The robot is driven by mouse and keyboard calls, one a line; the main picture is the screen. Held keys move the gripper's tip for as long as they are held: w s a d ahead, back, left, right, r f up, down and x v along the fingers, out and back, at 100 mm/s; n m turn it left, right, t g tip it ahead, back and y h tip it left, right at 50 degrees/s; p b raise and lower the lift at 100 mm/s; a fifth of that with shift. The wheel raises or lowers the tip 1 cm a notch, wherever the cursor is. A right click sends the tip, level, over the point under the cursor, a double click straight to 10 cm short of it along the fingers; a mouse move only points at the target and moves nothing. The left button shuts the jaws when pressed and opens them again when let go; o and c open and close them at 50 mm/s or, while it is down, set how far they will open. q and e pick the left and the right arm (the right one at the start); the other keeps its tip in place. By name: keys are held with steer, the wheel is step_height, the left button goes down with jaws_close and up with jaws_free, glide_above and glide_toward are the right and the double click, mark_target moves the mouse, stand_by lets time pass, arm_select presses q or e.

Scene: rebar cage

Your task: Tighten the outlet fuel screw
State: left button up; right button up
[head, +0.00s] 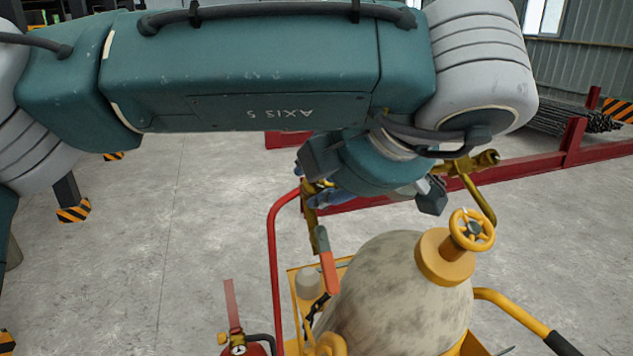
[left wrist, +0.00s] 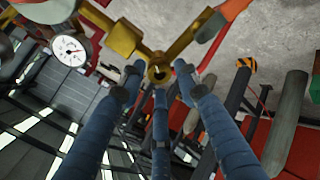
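A brass fitting (left wrist: 158,70) with side branches and a dark round opening faces my left gripper in the left wrist view. I cannot tell for certain that it is the outlet fuel screw. My left gripper (left wrist: 158,78) has three blue fingers spread around the fitting's end, with gaps visible beside it, so it looks open. In the head view, my left gripper (head: 325,196) is partly hidden by my arm, beside brass piping (head: 309,215). An orange-red lever (head: 328,272) hangs below this piping. My right gripper is not in view.
A pale worn tank (head: 400,300) with a yellow handwheel (head: 472,230) stands close at right. A red upright bar (head: 274,260) stands left of it. A gauge (left wrist: 69,50) shows at upper left in the left wrist view.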

arm_select(q)
steer(key=v, duration=1)
steer(key=shift+s, duration=0.25)
steer(key=shift+d, duration=0.1)
